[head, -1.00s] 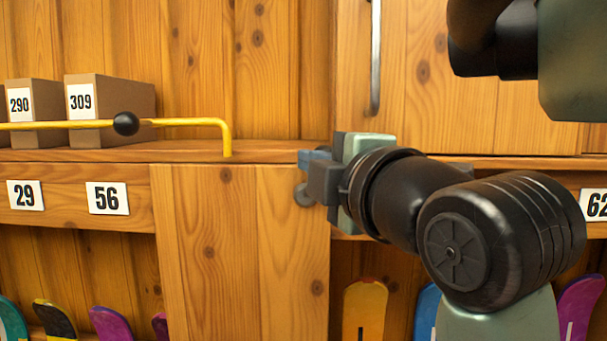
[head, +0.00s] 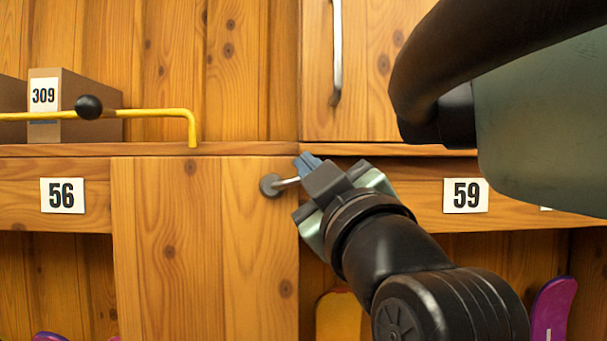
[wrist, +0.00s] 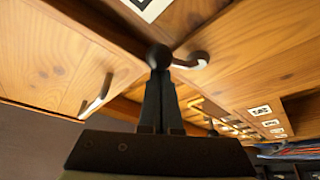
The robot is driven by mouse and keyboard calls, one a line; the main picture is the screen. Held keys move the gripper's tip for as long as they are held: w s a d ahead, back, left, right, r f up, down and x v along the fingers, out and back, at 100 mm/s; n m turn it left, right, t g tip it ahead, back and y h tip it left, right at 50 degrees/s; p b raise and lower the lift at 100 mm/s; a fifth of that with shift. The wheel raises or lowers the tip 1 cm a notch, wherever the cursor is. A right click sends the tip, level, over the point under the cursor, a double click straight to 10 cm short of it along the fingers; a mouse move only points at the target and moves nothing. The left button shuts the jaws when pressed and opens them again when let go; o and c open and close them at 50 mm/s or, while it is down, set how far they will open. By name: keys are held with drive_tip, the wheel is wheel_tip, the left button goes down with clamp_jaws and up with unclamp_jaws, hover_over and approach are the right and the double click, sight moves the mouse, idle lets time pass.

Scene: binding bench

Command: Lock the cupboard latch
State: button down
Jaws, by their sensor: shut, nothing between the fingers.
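The latch (head: 270,185) is a grey round base on the upper right of the lower cupboard door (head: 205,250). Its short metal lever points right, slightly upward, toward the door's right edge. In the wrist view the bent metal lever (wrist: 192,62) runs to a dark round knob (wrist: 158,56). My gripper (head: 306,164) is shut and empty, with its blue fingertips at the lever's outer end, right of the base. In the wrist view my shut fingers (wrist: 158,80) end right at the knob. They seem to touch it, but the contact is unclear. In the head view the gripper hides the knob.
A yellow bar with a black knob (head: 89,107) crosses in front of boxes on the upper left shelf. An upper door with a vertical metal handle (head: 337,60) is above my gripper. Number plates 56 (head: 62,195) and 59 (head: 465,195) flank the lower door.

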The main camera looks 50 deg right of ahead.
drive_tip(key=shift+s+d+f, duration=0.1)
drive_tip(key=shift+d+f, duration=0.05)
drive_tip(key=shift+f, duration=0.15)
idle(0.4)
